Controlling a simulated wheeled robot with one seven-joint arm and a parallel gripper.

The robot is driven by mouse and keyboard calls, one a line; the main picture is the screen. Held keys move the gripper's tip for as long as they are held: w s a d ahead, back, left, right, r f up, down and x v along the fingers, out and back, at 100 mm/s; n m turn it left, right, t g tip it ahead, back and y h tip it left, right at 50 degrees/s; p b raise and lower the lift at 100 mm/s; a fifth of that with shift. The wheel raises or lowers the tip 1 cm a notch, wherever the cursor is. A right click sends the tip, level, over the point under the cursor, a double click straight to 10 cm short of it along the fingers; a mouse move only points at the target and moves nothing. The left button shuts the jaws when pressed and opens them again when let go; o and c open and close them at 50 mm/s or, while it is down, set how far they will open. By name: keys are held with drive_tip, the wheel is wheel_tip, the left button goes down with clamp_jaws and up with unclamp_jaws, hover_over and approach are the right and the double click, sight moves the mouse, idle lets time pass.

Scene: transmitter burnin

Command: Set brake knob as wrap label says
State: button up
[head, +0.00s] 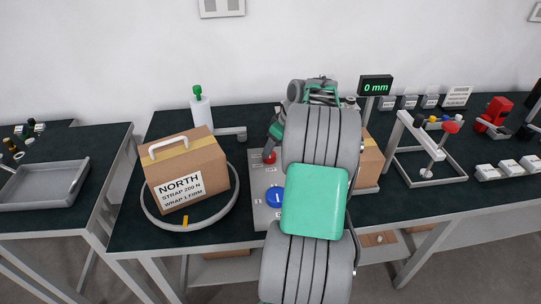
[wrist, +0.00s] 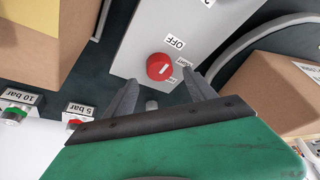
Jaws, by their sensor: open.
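The red knob (wrist: 160,67), which appears to be the brake knob, sits on a pale panel (wrist: 140,30) in the wrist view. An OFF label is beside it. Other small labels lie to its right, partly hidden by a finger. A white line marks its face; which label it points to is hard to tell. My gripper (wrist: 163,92) is open and empty, its fingers near the knob but apart from it. In the head view, the red knob (head: 269,157) shows beside my arm. The carton (head: 187,170) carries a label reading NORTH, STRAP 200 N, WRAP 1 FIRM.
A blue knob (head: 276,196) is on the same panel, nearer the front. A grey ring (head: 234,199) surrounds the carton's base. Red and green buttons marked 5 bar (wrist: 75,123) and 10 bar (wrist: 14,115) lie at the lower left. Another carton (wrist: 275,90) is at right.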

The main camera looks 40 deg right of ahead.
drive_tip(key=x, duration=0.4)
drive_tip(key=shift+f, duration=0.1)
drive_tip(key=shift+c, duration=0.5)
drive_tip(key=c, duration=1.3)
